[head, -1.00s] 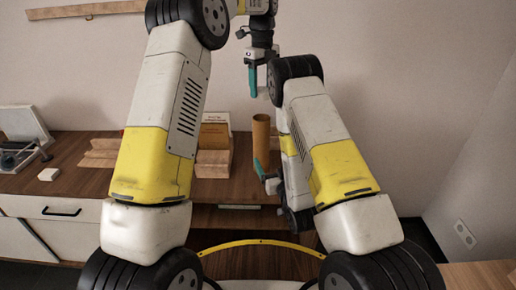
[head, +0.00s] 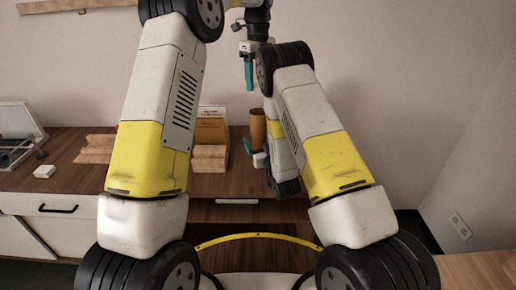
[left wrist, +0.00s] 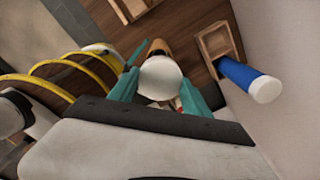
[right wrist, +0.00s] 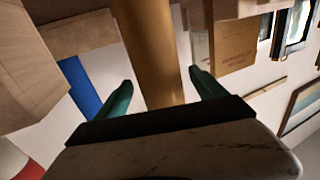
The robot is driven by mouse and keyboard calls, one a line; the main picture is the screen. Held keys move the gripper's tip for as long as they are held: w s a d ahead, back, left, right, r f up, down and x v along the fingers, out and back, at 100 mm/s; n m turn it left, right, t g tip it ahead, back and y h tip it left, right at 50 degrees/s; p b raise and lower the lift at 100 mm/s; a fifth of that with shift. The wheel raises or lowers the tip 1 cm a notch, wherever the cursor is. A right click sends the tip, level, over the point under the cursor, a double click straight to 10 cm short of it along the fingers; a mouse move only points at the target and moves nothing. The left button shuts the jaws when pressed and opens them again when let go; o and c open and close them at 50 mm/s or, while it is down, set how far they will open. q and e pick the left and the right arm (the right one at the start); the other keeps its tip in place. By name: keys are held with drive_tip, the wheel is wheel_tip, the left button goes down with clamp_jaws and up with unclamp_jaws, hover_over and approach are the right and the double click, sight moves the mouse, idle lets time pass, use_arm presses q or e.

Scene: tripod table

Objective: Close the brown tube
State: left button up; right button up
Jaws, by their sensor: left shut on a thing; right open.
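The brown tube (head: 258,126) stands upright on the wooden table, partly hidden by my right arm. My left gripper (head: 249,74) points down above and slightly left of it. In the left wrist view, my left gripper (left wrist: 162,92) is shut on a round white cap (left wrist: 160,76). The brown tube (left wrist: 157,46) shows partly behind that cap, and I cannot tell whether they touch. My right gripper (head: 252,153) is low beside the tube. In the right wrist view, the tube (right wrist: 150,50) lies between the open fingers of my right gripper (right wrist: 158,88), with no clear contact.
A blue tube with a white end (left wrist: 245,78) stands in a wooden holder (left wrist: 217,40). A yellow book (head: 211,125) and wooden blocks (head: 210,158) are left of the brown tube. A small white block (head: 44,171) lies at the left. The wall is close behind.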

drive_tip(key=shift+x, duration=1.25)
drive_tip(key=shift+c, duration=0.2)
clamp_jaws()
